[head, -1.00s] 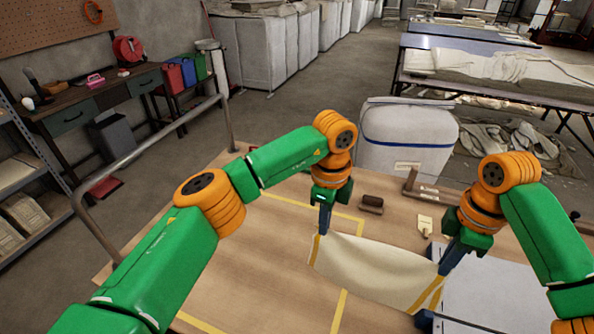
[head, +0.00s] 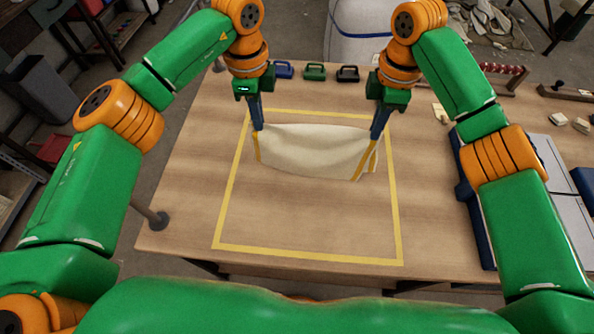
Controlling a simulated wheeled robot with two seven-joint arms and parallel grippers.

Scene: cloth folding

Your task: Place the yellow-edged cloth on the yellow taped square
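The cream cloth (head: 310,148) with yellow edges hangs stretched between my two grippers, over the far part of the yellow taped square (head: 308,256). Its upper edge sags slightly, and its yellow side edges hang below the fingers. My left gripper (head: 258,128) is shut on the cloth's left upper corner. My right gripper (head: 376,136) is shut on its right upper corner. Whether the lower edge touches the table I cannot tell. The cloth hides part of the square's inside.
The wooden table (head: 185,190) is clear around the square's near part. Blue, green (head: 315,72) and black clips stand behind it. A grey-white panel with a dark edge (head: 475,215) lies to the right. A beaded rack (head: 500,75) stands at the far right.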

